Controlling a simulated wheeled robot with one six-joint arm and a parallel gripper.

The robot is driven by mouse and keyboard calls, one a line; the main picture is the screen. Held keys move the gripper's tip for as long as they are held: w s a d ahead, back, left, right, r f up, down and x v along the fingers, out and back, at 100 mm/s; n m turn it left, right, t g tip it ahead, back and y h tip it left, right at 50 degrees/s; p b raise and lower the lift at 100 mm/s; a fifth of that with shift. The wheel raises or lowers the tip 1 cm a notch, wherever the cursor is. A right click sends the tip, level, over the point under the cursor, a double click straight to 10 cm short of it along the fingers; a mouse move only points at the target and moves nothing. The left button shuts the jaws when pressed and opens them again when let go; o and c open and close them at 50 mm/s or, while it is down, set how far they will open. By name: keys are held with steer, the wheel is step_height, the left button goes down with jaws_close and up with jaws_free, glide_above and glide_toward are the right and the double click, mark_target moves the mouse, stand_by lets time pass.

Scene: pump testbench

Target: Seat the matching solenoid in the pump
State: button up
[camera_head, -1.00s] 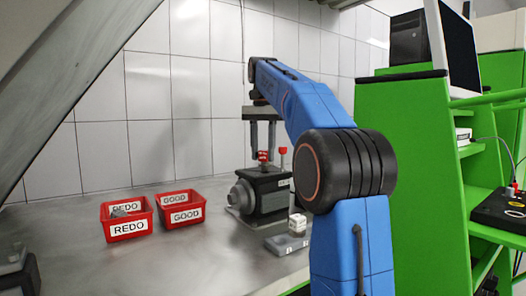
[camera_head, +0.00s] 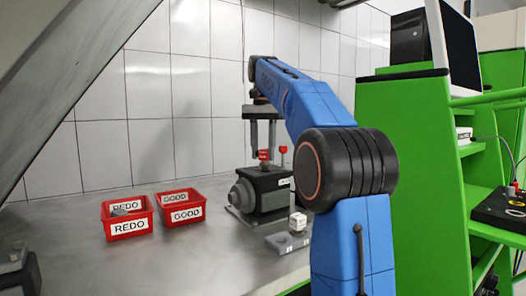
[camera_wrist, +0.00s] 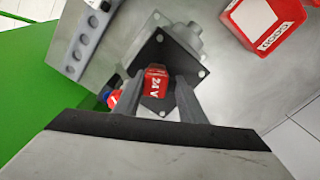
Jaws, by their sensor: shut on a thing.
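My gripper (camera_head: 263,147) points down over the pump (camera_head: 262,192) and is shut on a red solenoid (camera_head: 264,155). In the wrist view, the solenoid (camera_wrist: 155,84) reads "24V" and sits between both fingers (camera_wrist: 158,98). The pump's dark body with corner screws (camera_wrist: 166,56) lies directly below it. The solenoid's lower end is hidden, so I cannot tell how deep it sits. A second red-topped part (camera_head: 283,150) stands upright at the pump's right side.
A grey holder (camera_head: 288,243) with a white block (camera_head: 298,222) lies in front of the pump. Red REDO (camera_head: 128,228) and GOOD (camera_head: 181,213) bins stand to the left; REDO holds a grey part. A green cabinet (camera_head: 415,170) stands at right.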

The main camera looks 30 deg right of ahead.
steer(key=shift+f, duration=1.05)
stand_by(0.6)
steer(key=o, duration=1.4)
steer(key=shift+c, duration=0.2)
